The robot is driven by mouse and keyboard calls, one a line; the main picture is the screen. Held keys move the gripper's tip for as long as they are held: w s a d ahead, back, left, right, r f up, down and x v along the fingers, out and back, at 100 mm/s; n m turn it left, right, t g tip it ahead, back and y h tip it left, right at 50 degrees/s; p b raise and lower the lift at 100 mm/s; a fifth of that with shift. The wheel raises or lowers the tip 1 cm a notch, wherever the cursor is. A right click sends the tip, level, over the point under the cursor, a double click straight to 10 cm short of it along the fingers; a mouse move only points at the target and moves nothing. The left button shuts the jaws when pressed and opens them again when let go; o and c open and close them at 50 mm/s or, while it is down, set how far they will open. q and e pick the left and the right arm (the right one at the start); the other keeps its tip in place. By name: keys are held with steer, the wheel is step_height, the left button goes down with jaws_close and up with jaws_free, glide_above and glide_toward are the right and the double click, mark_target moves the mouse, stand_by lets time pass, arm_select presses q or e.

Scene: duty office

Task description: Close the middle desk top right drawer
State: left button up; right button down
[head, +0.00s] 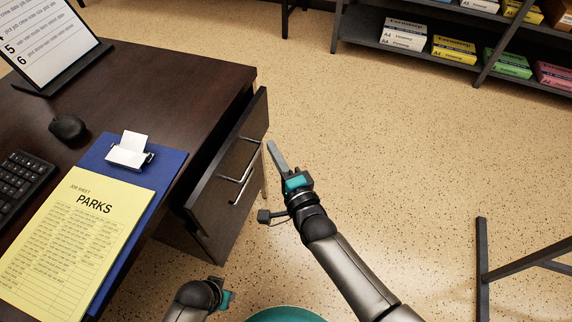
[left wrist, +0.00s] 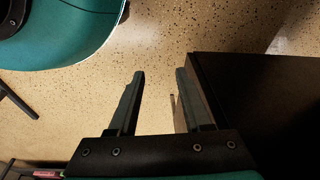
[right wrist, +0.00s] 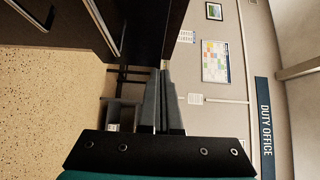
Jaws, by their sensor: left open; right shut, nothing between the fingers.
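The top right drawer (head: 234,176) of the dark desk (head: 190,80) stands pulled out, with a dark gap between its front and the desk body. Its front carries a metal bar handle (head: 240,162). My right gripper (head: 272,148) is shut and empty, just to the right of the drawer front; I cannot tell whether it touches. In the right wrist view its fingers (right wrist: 163,100) are together beside a dark panel edge. My left gripper (left wrist: 158,95) is open and empty, low beside a dark panel (left wrist: 255,100); in the head view its wrist shows at the bottom.
A yellow job sheet (head: 75,235) on a blue clipboard (head: 165,165), a mouse (head: 68,127), a keyboard (head: 20,185) and a monitor (head: 50,40) are on the desk. Shelves with paper packs (head: 455,50) stand at the back. A metal leg frame (head: 483,265) is at right. Open floor lies between.

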mark_target(210, 183)
arm_select(q)
steer(key=shift+s+a+f+p, duration=0.35)
steer(key=shift+s+a+f, duration=0.15)
steer(key=shift+f, duration=0.25)
steer(key=shift+s+a+f+p, duration=0.4)
steer(key=shift+s+f, duration=0.15)
steer(key=shift+f, duration=0.15)
arm_select(e)
steer(key=shift+v, duration=2.65)
